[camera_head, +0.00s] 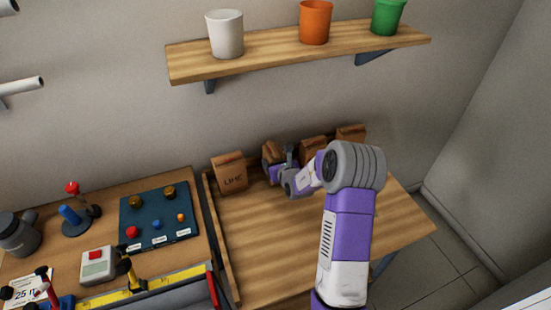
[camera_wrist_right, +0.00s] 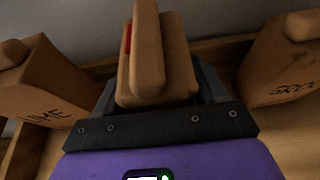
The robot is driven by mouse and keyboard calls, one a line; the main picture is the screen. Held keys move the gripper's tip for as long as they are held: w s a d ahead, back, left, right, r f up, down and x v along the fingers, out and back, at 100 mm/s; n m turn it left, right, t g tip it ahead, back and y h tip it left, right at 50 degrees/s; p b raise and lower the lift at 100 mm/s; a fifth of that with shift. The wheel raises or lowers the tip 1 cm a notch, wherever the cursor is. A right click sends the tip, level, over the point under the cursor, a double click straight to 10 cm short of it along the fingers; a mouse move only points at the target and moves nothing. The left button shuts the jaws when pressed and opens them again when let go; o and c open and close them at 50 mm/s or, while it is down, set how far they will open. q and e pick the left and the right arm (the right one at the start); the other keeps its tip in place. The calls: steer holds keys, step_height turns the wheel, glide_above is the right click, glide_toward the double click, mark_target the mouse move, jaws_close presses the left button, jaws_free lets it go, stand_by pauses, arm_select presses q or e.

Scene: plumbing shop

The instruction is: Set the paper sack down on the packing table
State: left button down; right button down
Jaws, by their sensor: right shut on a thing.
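The packing table (camera_head: 300,245) has a light wooden top against the wall. My right gripper (camera_head: 279,171) is at its back edge, shut on a brown paper sack (camera_head: 269,150). In the right wrist view the held sack (camera_wrist_right: 158,70) sits upright between the fingers, with a folded top and a bit of red at its left side. Its lower part is hidden by the gripper, so I cannot tell whether it touches the tabletop. My left gripper is not in view.
A lime sack (camera_head: 231,178) stands left of the held sack. Two more sacks, one (camera_head: 313,148) nearer and one (camera_head: 351,133) farther, stand right. A low wooden rim (camera_head: 222,240) edges the table. A shelf (camera_head: 290,50) with cups hangs above. The front tabletop is clear.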

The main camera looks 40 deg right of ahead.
steer(key=shift+w+r, duration=0.1)
steer(key=shift+r, duration=0.1)
steer(key=shift+c, duration=0.4)
jaws_free()
steer(key=shift+f, duration=0.2)
steer(key=shift+r, duration=0.1)
steer(key=p+v, duration=0.2)
steer(key=v, duration=1)
